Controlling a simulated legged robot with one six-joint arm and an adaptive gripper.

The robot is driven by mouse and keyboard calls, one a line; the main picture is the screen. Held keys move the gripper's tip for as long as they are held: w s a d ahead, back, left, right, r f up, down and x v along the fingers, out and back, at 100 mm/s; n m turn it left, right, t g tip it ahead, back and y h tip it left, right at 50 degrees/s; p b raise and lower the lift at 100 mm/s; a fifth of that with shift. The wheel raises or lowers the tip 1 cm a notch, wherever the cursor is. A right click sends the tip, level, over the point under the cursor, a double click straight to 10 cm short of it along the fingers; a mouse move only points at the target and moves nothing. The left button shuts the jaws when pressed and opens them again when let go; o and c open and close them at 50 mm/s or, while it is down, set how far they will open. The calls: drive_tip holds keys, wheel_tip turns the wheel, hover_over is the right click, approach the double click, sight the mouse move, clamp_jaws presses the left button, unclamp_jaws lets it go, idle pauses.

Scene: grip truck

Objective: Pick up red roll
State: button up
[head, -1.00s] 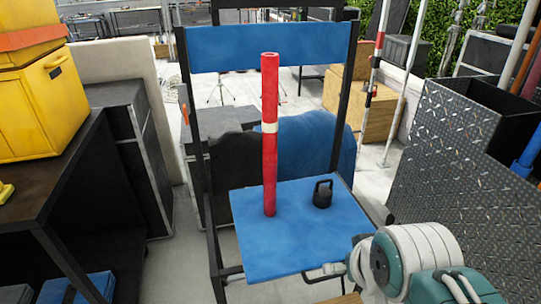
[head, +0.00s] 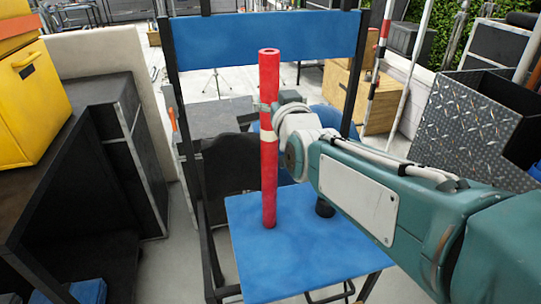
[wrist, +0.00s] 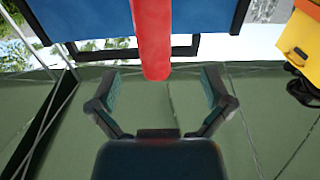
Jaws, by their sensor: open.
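The red roll (head: 268,195) stands upright on the blue seat (head: 285,265) of a chair-like frame, with a pale band around its middle. My gripper (head: 272,106) is level with the upper part of the roll, just above the band, my arm coming in from the right. In the wrist view, my gripper (wrist: 162,92) is open, with one finger on each side and nothing clamped between them. The roll (wrist: 152,40) shows there between the two fingers' lines, its end near the fingertips. The head view does not show clearly whether the fingers touch it.
A small black weight (head: 324,208) stands on the seat, partly hidden by my arm. The blue backrest (head: 225,42) crosses behind the roll's top. A dark table with a yellow case (head: 30,95) is at left. A metal tread-plate box (head: 465,115) stands at right.

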sight(272, 86)
drive_tip(key=x, duration=0.9)
drive_tip(key=shift+w+d+f, duration=0.1)
drive_tip(key=shift+d+f, duration=0.2)
drive_tip(key=shift+d, duration=0.05)
drive_tip(key=shift+c, duration=0.3)
drive_tip(key=c, duration=1.3)
